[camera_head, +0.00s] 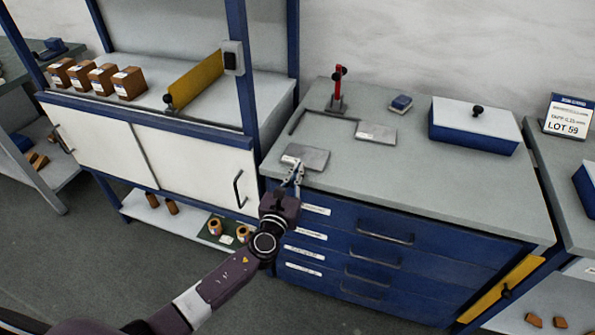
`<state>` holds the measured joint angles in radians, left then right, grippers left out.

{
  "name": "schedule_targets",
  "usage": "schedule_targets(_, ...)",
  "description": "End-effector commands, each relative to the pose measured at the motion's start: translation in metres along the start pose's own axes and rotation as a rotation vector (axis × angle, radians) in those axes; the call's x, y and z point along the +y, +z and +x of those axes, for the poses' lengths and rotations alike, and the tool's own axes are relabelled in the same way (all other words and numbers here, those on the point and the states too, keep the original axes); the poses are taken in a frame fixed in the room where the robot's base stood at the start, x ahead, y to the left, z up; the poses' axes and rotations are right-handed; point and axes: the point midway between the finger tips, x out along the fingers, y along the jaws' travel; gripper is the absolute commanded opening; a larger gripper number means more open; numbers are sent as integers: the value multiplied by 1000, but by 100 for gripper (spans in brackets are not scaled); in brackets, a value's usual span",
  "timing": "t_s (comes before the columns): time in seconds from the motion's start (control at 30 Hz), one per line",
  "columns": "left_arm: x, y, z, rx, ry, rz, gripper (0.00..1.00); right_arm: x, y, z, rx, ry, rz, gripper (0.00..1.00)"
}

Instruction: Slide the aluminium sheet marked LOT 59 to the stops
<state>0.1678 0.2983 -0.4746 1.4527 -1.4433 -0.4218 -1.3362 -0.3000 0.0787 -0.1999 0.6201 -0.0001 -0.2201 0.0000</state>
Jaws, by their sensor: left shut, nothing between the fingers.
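Two grey metal sheets lie flat on the blue drawer cabinet's top (430,185). The nearer sheet (314,158) is at the front left, by the edge. The farther sheet (376,132) lies behind it to the right. Each seems to carry a pale label, too small to read, so I cannot tell which is marked LOT 59. A dark, thin angled strip, apparently the stops (328,115), lies behind the sheets. My left gripper (294,174) is shut and empty at the near sheet's front edge; I cannot tell if it touches. My right gripper is out of view.
A red-handled tool (338,90) stands behind the stops. A small blue block (401,103) and a blue box with a pale lid (474,125) are farther right. A sign (566,118) on the right bench reads LOT 59. The cabinet top's front right is clear.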

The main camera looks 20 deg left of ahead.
Motion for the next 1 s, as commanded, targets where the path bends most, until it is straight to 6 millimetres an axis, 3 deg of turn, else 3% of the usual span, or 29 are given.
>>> schedule_targets(0.17, 0, -1, 6, -1, 1, 0, 0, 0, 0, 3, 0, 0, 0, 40)
schedule_targets(0.4, 0, -3, 51, -2, 1, 0, 0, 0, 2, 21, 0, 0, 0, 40)
schedule_targets(0.6, 0, -1, 74, -1, 0, 0, 0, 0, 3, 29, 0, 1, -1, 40)
schedule_targets(1.0, 0, 0, 77, 0, 0, 0, 0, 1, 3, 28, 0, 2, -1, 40)
